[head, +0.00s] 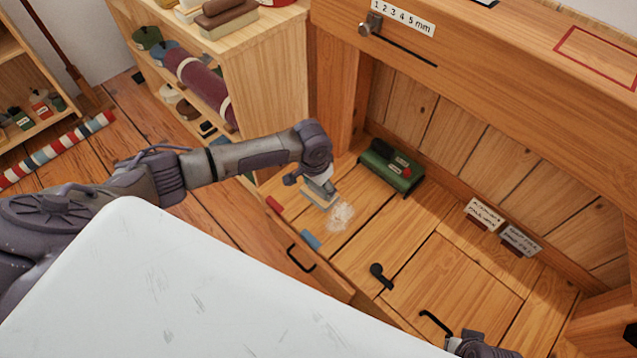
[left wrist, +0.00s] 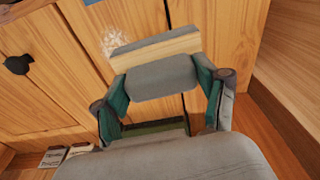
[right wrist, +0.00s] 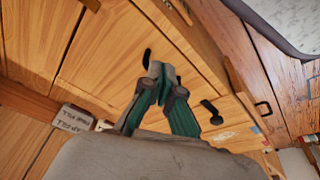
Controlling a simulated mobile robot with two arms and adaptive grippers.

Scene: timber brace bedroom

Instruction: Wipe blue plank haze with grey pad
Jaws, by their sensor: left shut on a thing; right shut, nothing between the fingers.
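My left gripper (head: 318,182) is shut on the grey pad (head: 320,196), a block with a grey grip, a pale wood layer and a grey face. In the left wrist view the pad (left wrist: 155,52) spans between the fingers. The whitish haze (head: 341,215) lies on the plank floor just right of the pad, and shows past its far edge in the left wrist view (left wrist: 114,40). A small blue marker (head: 310,240) sits at the plank's near end, below the haze. My right gripper (right wrist: 162,75) is shut and empty, over the boards.
A green box (head: 390,167) stands behind the haze, near the back wall. A red marker (head: 274,205) is left of the blue one. Black handles (head: 300,258) and a black knob (head: 380,275) stick up nearby. Label cards (head: 484,213) stand at the back right. A shelf (head: 265,85) rises at left.

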